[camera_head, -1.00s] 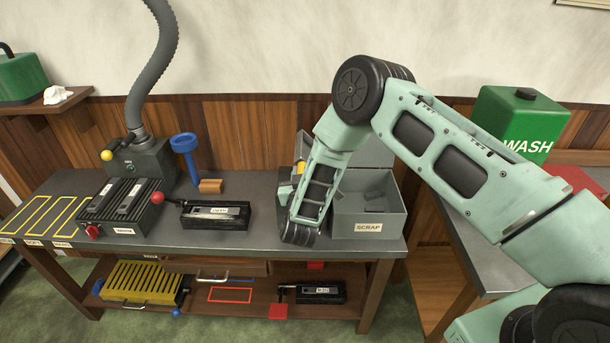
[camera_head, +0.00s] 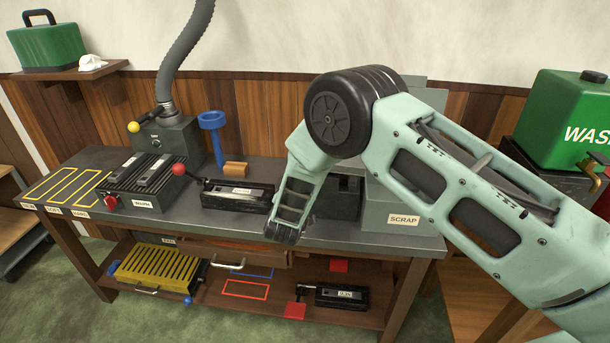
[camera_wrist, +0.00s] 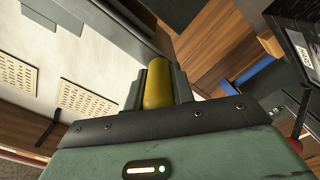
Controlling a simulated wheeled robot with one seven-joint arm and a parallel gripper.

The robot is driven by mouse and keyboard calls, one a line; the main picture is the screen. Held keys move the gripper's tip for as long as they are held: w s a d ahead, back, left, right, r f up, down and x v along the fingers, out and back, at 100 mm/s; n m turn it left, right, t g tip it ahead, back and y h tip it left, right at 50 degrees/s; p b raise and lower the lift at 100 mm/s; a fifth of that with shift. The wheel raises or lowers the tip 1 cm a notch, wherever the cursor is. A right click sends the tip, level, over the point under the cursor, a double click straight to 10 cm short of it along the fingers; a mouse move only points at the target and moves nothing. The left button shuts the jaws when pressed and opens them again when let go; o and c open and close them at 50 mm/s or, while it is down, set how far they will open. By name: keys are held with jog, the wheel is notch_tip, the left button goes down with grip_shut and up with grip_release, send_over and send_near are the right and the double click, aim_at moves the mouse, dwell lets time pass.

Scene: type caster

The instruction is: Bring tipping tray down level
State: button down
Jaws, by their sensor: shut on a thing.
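My gripper (camera_wrist: 157,88) shows in the wrist view, with its grey fingers shut on a yellow cylindrical handle (camera_wrist: 158,70). In the head view my arm's lower links cover the gripper and the handle. A dark grey box-like body (camera_head: 346,197) shows partly behind my wrist, left of the grey box labelled SCRAP (camera_head: 385,217). I cannot tell whether it is the tipping tray, or at what tilt the tray stands. In the wrist view a pale panel with perforated plates (camera_wrist: 88,100) lies to the left of the handle.
Left on the bench are a long black fixture (camera_head: 240,203) with a red knob, a blue stand (camera_head: 212,120) and a ribbed black block (camera_head: 140,180). A green WASH can (camera_head: 565,115) stands at the right. The lower shelf holds a yellow ribbed tray (camera_head: 150,265).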

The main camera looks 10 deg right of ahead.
jog(key=shift+a+f+b, duration=0.3)
jog(key=shift+f+b, duration=0.15)
jog(key=shift+f, duration=0.35)
jog(key=c, duration=1.2)
grip_release()
jog(key=b+v, duration=0.4)
jog(key=v, duration=1.3)
jog(key=shift+s, duration=0.15)
